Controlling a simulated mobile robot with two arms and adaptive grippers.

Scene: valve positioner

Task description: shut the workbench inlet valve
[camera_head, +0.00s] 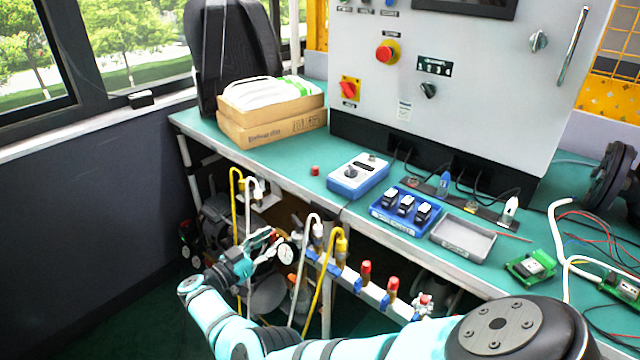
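My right gripper (268,244) is low under the front of the workbench (262,160), at the end of my teal arm that comes in from the lower right. Its fingers look spread apart, with a small red part near their tips; I cannot tell whether they touch it. A round white gauge (287,253) is just to their right. A pipe manifold (350,276) runs along the bench front, with blue valve handles and red-capped fittings (365,270). I cannot tell which valve is the inlet valve; the gripper may hide part of it. My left gripper is not in view.
Yellow and white hoses (328,275) hang close around the gripper. On the bench are cardboard boxes (270,127), a blue-and-white device (357,176), a blue tray (382,213), a grey tray (463,236) and a green circuit board (530,266). A control cabinet (455,110) stands behind.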

